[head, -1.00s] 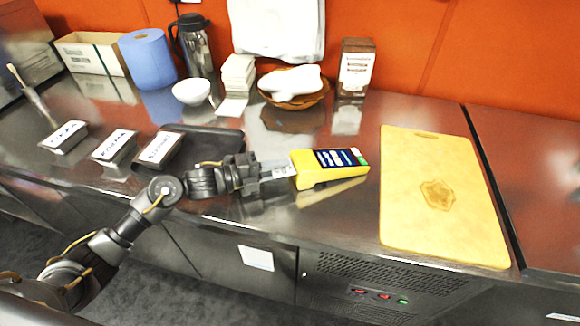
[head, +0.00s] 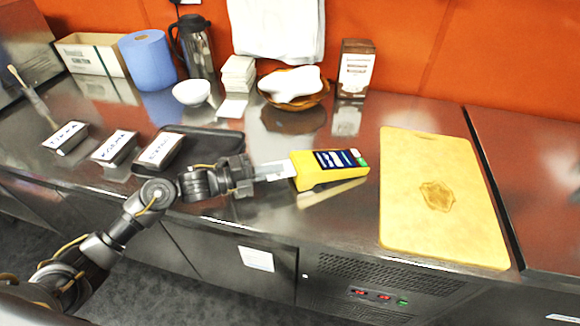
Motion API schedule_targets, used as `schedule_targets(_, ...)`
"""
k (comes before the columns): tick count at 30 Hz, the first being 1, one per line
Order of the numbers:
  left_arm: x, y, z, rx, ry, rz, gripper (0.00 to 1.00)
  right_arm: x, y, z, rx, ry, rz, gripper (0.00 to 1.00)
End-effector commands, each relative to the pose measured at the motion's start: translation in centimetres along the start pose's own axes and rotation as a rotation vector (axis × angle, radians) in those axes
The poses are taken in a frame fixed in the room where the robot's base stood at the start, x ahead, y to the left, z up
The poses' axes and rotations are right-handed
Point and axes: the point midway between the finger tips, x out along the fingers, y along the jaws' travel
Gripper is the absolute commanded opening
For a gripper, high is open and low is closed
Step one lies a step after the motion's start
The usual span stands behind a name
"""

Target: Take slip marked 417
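A yellow handheld device (head: 338,180) with a dark label and a green-and-red end lies on the steel counter. A pale paper slip (head: 274,171) sticks out of its left end; any number on it is too small to read. My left gripper (head: 252,175) is at the slip's left end, in line with the device. Its fingertips are too small and dark to show whether they are closed on the paper. My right gripper is out of view.
A dark tray (head: 212,145) and labelled metal tins (head: 115,148) stand to the left. A yellow cutting board (head: 440,195) lies to the right. A white bowl (head: 191,92), a paper stack (head: 238,74) and a basket (head: 294,103) are behind. Bare counter surrounds the device.

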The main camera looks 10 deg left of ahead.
Motion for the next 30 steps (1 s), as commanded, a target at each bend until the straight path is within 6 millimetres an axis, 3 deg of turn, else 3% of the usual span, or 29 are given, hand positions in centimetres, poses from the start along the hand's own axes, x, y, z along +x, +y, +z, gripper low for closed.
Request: schedule_targets(30, -3.9, 0.0, 0.0, 0.000, 0.001, 0.001, 0.00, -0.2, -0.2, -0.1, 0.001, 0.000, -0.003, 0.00)
